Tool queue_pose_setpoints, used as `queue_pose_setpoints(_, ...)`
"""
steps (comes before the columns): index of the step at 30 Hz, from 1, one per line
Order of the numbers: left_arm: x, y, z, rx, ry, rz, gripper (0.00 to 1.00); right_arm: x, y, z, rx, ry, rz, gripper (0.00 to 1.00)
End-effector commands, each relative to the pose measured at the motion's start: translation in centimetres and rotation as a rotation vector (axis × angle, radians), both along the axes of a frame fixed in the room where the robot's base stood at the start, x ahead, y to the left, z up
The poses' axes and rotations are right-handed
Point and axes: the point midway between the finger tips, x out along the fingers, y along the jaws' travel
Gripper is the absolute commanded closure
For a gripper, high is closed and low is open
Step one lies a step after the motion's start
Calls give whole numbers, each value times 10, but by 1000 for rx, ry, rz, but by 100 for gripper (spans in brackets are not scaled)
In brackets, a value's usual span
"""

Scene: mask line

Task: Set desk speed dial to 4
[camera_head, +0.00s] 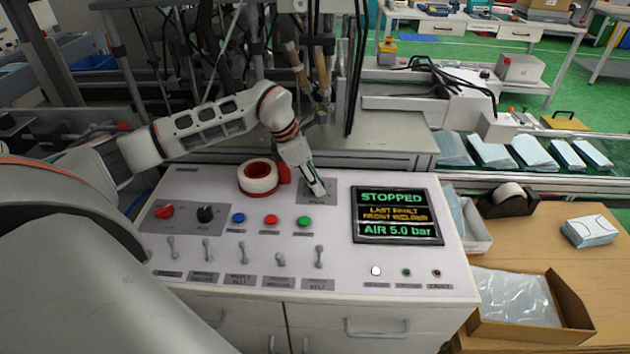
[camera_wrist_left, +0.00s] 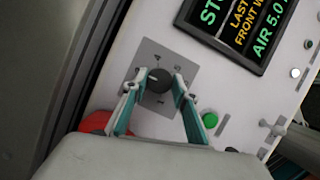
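The speed dial (camera_wrist_left: 158,80) is a round black knob on a grey square plate (camera_wrist_left: 152,52) with small marks around it, too small to read. A light pointer line on the knob points left in the wrist view. In the head view the knob is hidden behind my left gripper (camera_head: 318,189), which reaches down onto the plate (camera_head: 331,187). In the wrist view the two fingertips of my left gripper (camera_wrist_left: 159,79) lie against opposite sides of the knob, with no clear gap. My right gripper is not in view.
The desk (camera_head: 330,277) carries a red selector (camera_head: 164,211), a black knob (camera_head: 205,214), blue, red and green buttons, several toggle switches and a red-and-white ring (camera_head: 258,177). A screen (camera_head: 397,216) right of the plate reads STOPPED, AIR 5.0 bar. A cardboard box (camera_head: 565,312) stands right.

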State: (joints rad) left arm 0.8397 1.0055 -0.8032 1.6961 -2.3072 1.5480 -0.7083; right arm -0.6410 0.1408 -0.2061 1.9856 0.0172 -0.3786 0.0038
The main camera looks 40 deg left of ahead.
Motion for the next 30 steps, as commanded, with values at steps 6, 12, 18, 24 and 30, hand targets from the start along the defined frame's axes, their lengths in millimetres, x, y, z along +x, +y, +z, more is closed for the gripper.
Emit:
queue_pose_setpoints(6, 0, 0, 0, 0, 0, -2, 94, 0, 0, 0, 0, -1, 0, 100)
queue_pose_setpoints(12, 1, 1, 1, 0, -2, -37, 94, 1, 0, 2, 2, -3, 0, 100)
queue_pose_setpoints(18, 2, 2, 2, 0, -2, -144, 93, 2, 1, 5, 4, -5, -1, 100)
queue_pose_setpoints(24, 3, 2, 3, 1, -2, -314, 93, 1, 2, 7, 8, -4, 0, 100)
queue_pose_setpoints(30, 4, 2, 2, 0, -1, -504, 94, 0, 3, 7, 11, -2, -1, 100)
